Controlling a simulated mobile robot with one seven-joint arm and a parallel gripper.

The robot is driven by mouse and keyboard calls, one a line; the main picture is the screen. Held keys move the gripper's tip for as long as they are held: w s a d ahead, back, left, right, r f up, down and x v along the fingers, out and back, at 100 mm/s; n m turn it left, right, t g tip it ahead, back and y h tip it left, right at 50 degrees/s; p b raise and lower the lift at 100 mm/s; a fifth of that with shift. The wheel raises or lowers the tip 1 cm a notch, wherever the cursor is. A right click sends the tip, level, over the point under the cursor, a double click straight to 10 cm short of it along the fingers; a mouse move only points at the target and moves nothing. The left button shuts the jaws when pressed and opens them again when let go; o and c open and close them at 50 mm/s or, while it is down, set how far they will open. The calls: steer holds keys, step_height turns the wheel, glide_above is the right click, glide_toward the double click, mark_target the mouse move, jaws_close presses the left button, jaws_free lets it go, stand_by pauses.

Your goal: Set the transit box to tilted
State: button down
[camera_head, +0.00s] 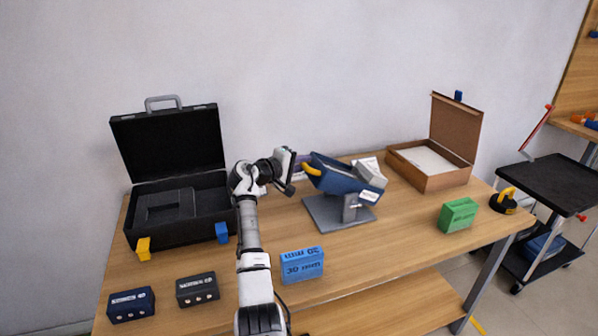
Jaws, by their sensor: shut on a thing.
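The blue box on a pivot stand, which I take for the transit box (335,180), is in the middle of the table. It sits tilted, its left end higher than its right. A yellow handle (311,169) sticks out at its left end, and pale grey blocks show at its right. My gripper (298,166) is at the handle, shut on it. The fingertips are small and partly hidden, so the exact grip is unclear.
An open black case (183,236) stands at left and an open brown box (439,181) at right. A blue 30 mm block (302,266), a green block (458,215) and two dark blocks (131,305) (197,290) lie towards the front. The table between blue and green blocks is clear.

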steer(key=shift+w+d+r, duration=0.15)
steer(key=shift+d+r, duration=0.35)
steer(key=shift+r, duration=0.05)
steer(key=c, duration=1.4)
jaws_free()
steer(key=shift+o, duration=0.2)
steer(key=shift+a, duration=0.2)
steer(key=b+v, duration=0.3)
steer(key=v, duration=1)
steer(key=shift+s+b, duration=0.25)
steer(key=shift+b, duration=0.1)
steer(key=shift+a+r, duration=0.1)
steer(key=shift+r, duration=0.05)
